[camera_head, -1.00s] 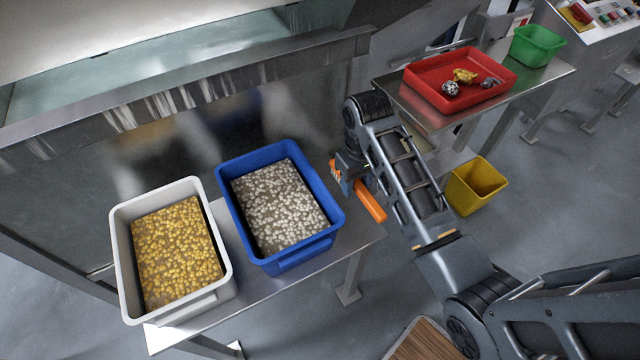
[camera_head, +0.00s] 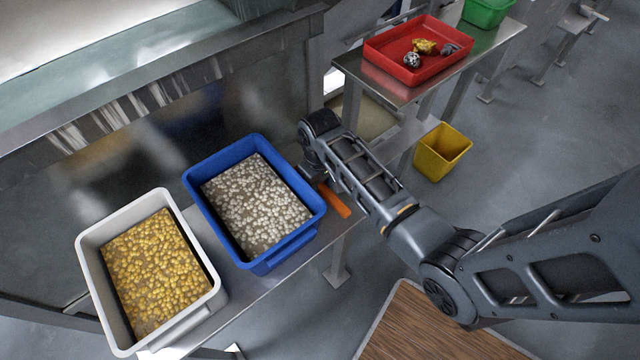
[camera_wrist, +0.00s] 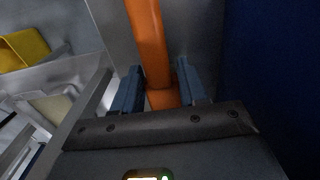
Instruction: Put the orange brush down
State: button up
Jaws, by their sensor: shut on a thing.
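The orange brush (camera_head: 334,199) is at the right end of the steel table, to the right of the blue bin (camera_head: 196,204). In the head view my arm hides much of it. In the wrist view its orange handle (camera_wrist: 148,42) runs up between the two blue-grey fingers of my gripper (camera_wrist: 161,88), which is shut on it. I cannot tell whether the brush touches the table (camera_head: 266,292). The brush's bristles are not clearly visible.
The blue bin holds pale pieces; a white bin (camera_head: 92,287) with yellow pieces stands left of it. A red tray (camera_head: 388,70) with several items and a green bin (camera_head: 487,12) are on another table. A yellow bin (camera_head: 440,152) is below.

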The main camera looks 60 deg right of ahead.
jog(key=shift+f, duration=0.15)
jog(key=shift+f, duration=0.1)
jog(key=o, duration=1.1)
notch_tip(320, 180, up, 12)
jog(key=shift+r+p, duration=0.2)
jog(key=shift+p, duration=0.1)
dwell(0.3)
